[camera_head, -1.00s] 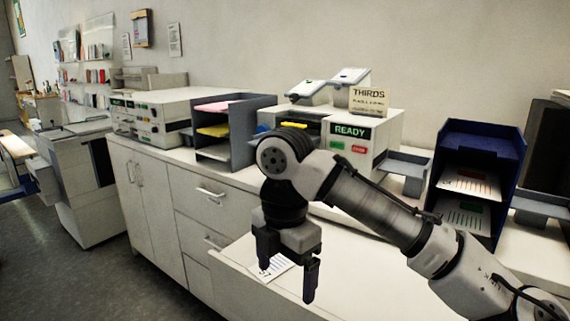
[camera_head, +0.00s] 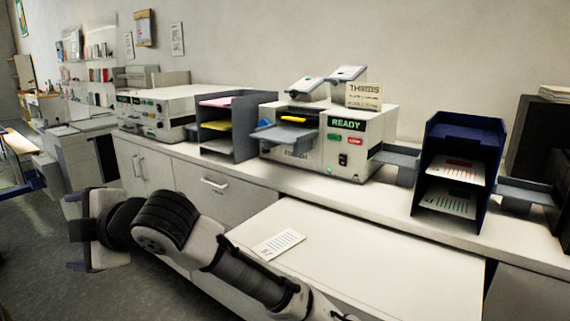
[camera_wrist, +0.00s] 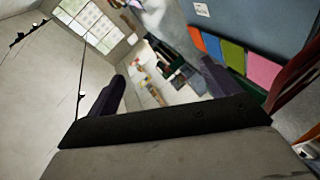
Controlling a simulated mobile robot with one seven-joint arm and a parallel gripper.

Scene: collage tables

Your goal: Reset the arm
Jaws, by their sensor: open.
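My gripper (camera_head: 72,232) is at the lower left of the head view, off the counter and in front of the cabinet doors. Its fingers point left and stand wide apart, with nothing between them. In the wrist view my gripper (camera_wrist: 162,92) shows two dark fingers spread apart, with the far room between them. My arm runs from the bottom middle of the head view to the left, held low and folded away from the machines.
A printed sheet (camera_head: 278,244) lies on the lower white worktop (camera_head: 375,262). Behind it stand a machine marked READY (camera_head: 310,153), a grey tray rack (camera_head: 240,140) and a dark blue rack (camera_head: 452,165) holding sheets. Open floor (camera_head: 40,292) lies at left.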

